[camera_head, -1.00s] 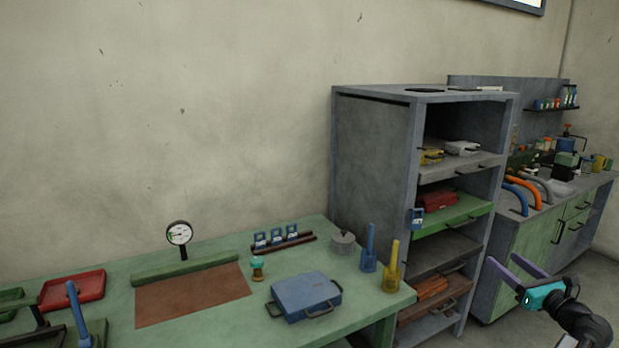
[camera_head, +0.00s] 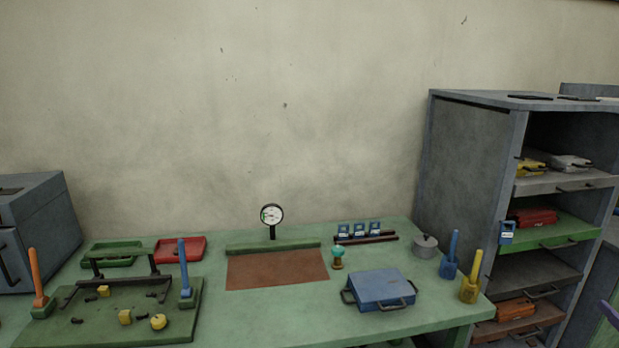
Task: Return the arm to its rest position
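Only a purple fingertip of my gripper (camera_head: 609,312) shows, at the right edge of the head view, in front of the lower part of the grey shelf unit. The rest of my gripper and my arm are outside the picture. Whether the fingers are apart or hold anything cannot be seen now.
A green bench (camera_head: 215,310) carries a blue case (camera_head: 382,289), a dial gauge (camera_head: 272,215), a brown mat (camera_head: 277,268), a blue holder (camera_head: 450,262) and a yellow holder (camera_head: 470,285). The grey shelf unit (camera_head: 465,165) stands at the right, a grey cabinet (camera_head: 35,235) at the left.

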